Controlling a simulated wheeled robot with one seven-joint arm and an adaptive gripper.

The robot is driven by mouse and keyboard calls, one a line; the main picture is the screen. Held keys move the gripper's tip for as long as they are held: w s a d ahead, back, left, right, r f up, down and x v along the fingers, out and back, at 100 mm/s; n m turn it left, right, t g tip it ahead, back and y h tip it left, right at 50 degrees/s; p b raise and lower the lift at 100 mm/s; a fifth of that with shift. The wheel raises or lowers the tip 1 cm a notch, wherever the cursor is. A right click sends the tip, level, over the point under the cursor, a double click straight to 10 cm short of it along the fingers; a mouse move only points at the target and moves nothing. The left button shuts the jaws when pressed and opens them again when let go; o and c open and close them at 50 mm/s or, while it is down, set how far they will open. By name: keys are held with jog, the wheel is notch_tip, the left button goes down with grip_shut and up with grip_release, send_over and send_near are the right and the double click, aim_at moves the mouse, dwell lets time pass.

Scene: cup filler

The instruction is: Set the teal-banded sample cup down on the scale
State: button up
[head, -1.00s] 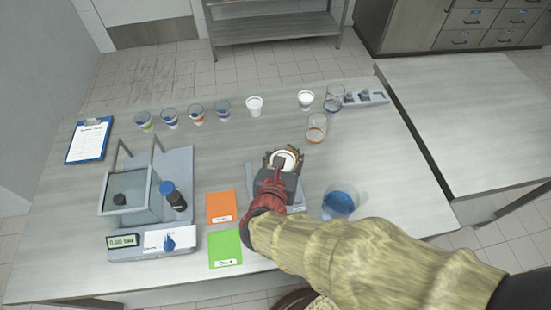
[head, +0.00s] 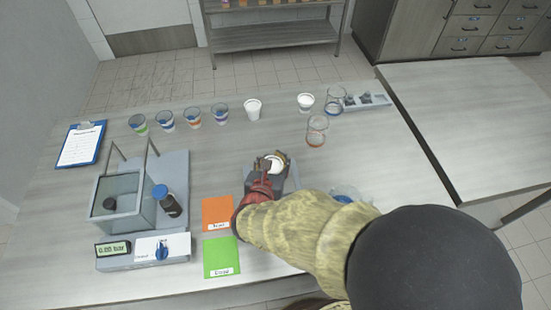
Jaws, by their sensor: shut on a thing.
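My gripper (head: 268,166) is at the middle of the table, shut on a cup (head: 275,162) with a round white top. The cup's band is hidden by the fingers, so its colour does not show. A low grey device (head: 292,180), which looks like the scale, lies under the gripper and is mostly covered by it. The cup appears over this device; whether it touches it cannot be told from this view.
Orange (head: 217,213) and green (head: 221,256) labelled mats lie left of the arm. Several banded cups line the back. A blue vessel (head: 345,197) is partly hidden by my arm.

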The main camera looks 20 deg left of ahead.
jog(key=shift+f, duration=0.2)
jog(key=o, duration=1.4)
jog(key=shift+r, duration=0.1)
jog(key=shift+o, duration=0.2)
jog(key=shift+r, duration=0.3)
jog(key=p+v, duration=0.3)
jog(key=v, duration=0.9)
jog(key=shift+d, duration=0.1)
